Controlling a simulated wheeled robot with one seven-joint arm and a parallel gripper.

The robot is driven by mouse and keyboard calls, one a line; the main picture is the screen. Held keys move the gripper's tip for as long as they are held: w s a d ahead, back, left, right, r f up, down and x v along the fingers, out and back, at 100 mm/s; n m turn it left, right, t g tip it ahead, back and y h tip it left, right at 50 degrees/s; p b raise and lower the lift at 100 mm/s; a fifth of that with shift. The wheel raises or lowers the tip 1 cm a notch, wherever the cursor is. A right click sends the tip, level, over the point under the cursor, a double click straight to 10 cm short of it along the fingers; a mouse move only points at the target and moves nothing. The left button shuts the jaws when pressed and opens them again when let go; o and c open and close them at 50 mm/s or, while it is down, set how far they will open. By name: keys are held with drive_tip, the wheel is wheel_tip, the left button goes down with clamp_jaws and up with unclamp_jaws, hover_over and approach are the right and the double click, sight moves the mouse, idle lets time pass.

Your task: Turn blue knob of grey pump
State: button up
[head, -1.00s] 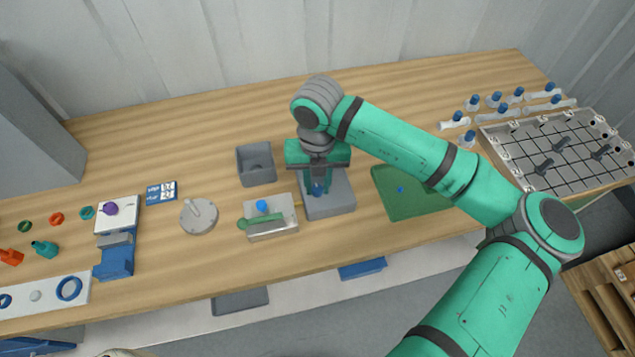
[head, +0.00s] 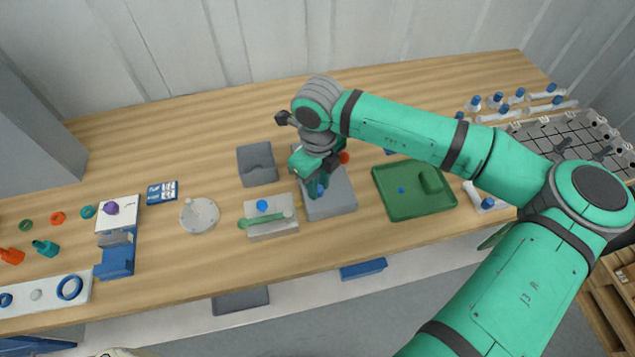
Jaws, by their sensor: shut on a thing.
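The grey pump (head: 340,203) is a flat grey box on the table, in the middle of the head view. Its blue knob (head: 317,190) shows as a small blue patch on the pump's top, mostly hidden by the fingers. My gripper (head: 316,186) points down over the pump, shut on the blue knob. The gripper body is rotated at an angle to the pump. A red round part (head: 344,157) shows at the pump's far side, just behind the gripper.
Left of the pump stands a white box (head: 262,230) with a blue knob and a green handle. A green tray (head: 408,212) lies to the right. The table behind is clear.

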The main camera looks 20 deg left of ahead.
sight(319, 189)
drive_tip(key=n, duration=0.4)
drive_tip(key=shift+w+a+r+n, duration=0.1)
drive_tip(key=shift+r+n, duration=0.05)
drive_tip(key=shift+n, duration=0.15)
drive_tip(key=shift+a+n, duration=0.1)
drive_tip(key=shift+n, duration=2.1)
drive_tip(key=o, duration=1.1)
drive_tip(key=shift+c, duration=0.2)
wheel_tip(319, 189, up, 11)
drive_tip(key=shift+s+f, duration=0.2)
